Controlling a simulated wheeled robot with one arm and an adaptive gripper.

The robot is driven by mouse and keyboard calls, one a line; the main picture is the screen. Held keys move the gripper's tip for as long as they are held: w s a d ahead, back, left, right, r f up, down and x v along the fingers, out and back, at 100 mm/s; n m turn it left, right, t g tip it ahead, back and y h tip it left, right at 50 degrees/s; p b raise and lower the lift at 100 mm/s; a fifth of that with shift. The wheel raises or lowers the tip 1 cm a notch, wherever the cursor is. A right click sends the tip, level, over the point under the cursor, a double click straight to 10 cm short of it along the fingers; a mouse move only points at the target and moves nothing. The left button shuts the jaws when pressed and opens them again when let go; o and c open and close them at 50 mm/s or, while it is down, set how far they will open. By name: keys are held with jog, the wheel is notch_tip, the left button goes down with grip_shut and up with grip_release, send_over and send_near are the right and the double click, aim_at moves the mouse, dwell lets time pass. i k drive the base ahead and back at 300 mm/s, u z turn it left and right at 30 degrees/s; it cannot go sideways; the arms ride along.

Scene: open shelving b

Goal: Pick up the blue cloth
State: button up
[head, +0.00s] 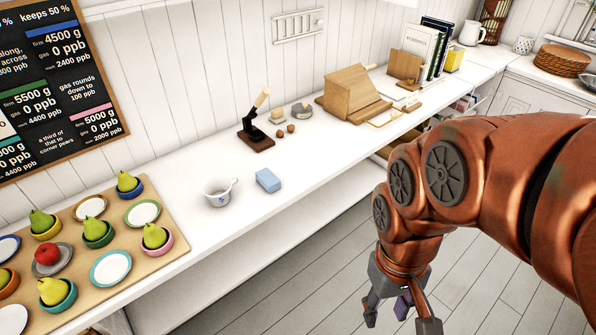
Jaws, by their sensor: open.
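The blue cloth (268,180) looks like a small, light blue folded block. It lies flat on the white counter, just right of a small white cup with a handle (219,193). My gripper (400,318) hangs at the lower right, in front of the counter and over the grey floor, well apart from the cloth. Its fingers are spread open. A small purple patch shows between the fingers; I cannot tell whether it is part of the gripper or something behind it.
A wooden board (178,239) with pears in bowls and plates fills the counter's left end. A lever tool on a dark base (256,139) stands behind the cloth. A wooden box (352,95) and books stand farther right. The counter in front of the cloth is clear.

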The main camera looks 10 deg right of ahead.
aim_at(266, 178)
jog(key=z, duration=0.9)
jog(key=i, duration=0.85)
jog(key=u, duration=2.65)
